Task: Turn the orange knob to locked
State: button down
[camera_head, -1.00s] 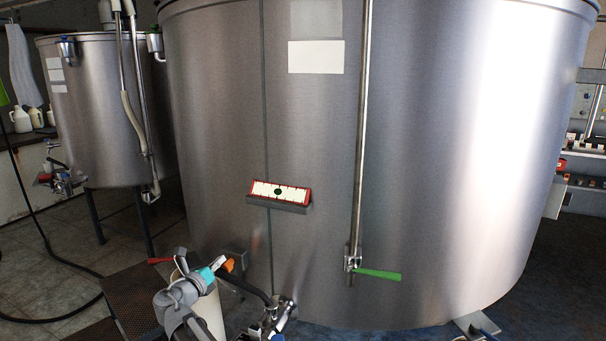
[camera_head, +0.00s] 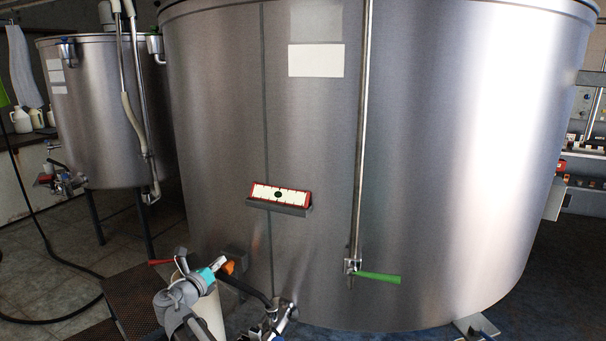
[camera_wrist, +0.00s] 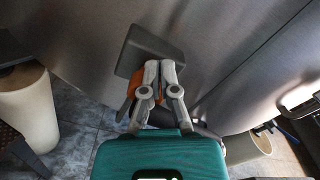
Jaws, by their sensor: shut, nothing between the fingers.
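The orange knob (camera_head: 229,267) is low on the left front of the large steel tank, by a dark grey box (camera_head: 238,259). In the wrist view the orange knob (camera_wrist: 138,84) shows to the left of my fingers and partly behind them, in front of the grey box (camera_wrist: 152,48). My gripper (camera_head: 222,262) is close to the knob. In the wrist view my gripper (camera_wrist: 161,66) is shut and empty, its tips beside the knob. I cannot tell whether they touch it. The knob's marking is not readable.
The large tank (camera_head: 430,150) fills the middle. A red-framed panel (camera_head: 279,195) and a green handle (camera_head: 378,277) are on its front. A white bucket (camera_wrist: 30,110) stands left in the wrist view. A dark perforated platform (camera_head: 140,295) lies left of my arm.

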jog(key=shift+v, duration=3)
jog(key=m, duration=0.2)
jog(key=a+m, duration=0.1)
jog(key=m, duration=0.3)
jog(key=shift+s+a+f+b, duration=0.2)
jog(key=shift+a+f+b, duration=0.05)
jog(key=shift+f+b, duration=0.05)
jog(key=shift+w+d, duration=0.1)
jog(key=shift+w, duration=0.1)
jog(key=shift+x, duration=3.25)
jog(key=shift+d+f, duration=0.15)
jog(key=shift+f, duration=0.1)
